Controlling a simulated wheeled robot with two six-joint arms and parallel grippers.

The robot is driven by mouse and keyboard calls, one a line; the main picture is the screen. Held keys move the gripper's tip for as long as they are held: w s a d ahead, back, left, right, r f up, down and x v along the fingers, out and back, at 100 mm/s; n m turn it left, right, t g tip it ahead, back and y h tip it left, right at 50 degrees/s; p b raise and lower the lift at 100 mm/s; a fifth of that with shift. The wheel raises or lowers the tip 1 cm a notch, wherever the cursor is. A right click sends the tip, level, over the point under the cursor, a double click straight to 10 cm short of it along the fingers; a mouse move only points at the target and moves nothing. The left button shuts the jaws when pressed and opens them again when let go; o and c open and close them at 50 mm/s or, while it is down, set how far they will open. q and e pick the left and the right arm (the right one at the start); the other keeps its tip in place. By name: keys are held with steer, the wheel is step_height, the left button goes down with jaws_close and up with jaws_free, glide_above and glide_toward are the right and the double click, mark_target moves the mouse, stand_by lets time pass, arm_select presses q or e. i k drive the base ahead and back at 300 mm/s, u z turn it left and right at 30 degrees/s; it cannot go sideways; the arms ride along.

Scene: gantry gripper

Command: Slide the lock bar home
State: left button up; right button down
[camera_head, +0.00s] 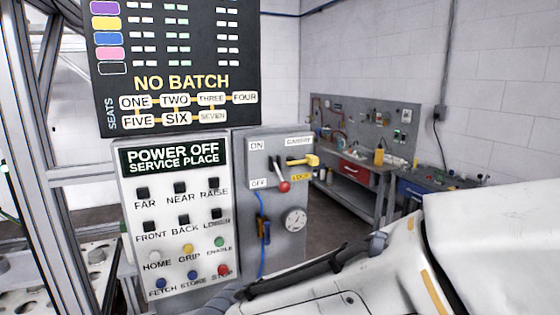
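The yellow lock bar (302,161) sits on the grey switch box (293,252), just right of the switch lever, with a yellow LOCK label (301,178) beneath it. Its wider right end reaches the box's right edge; I cannot tell how its inner end meets the lever. The switch lever (281,176) with a red knob points down, near the OFF label (259,183). My white arm (385,272) crosses the lower right of the head view, below the box. Neither gripper shows.
The control panel (172,210) beside the box has several buttons and a display reading "POWER OFF SERVICE PLACE". A dial (295,219) and blue cable (262,232) are below the lever. A batch board (178,70) hangs above. A workbench (355,170) stands behind.

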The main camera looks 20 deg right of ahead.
mark_target(310, 159)
steer(key=z, duration=0.1)
steer(key=k, duration=0.45)
steer(key=z, duration=1.45)
steer(key=i, duration=0.8)
steer(key=u, duration=0.5)
steer(key=i, duration=0.55)
steer(key=u, duration=0.45)
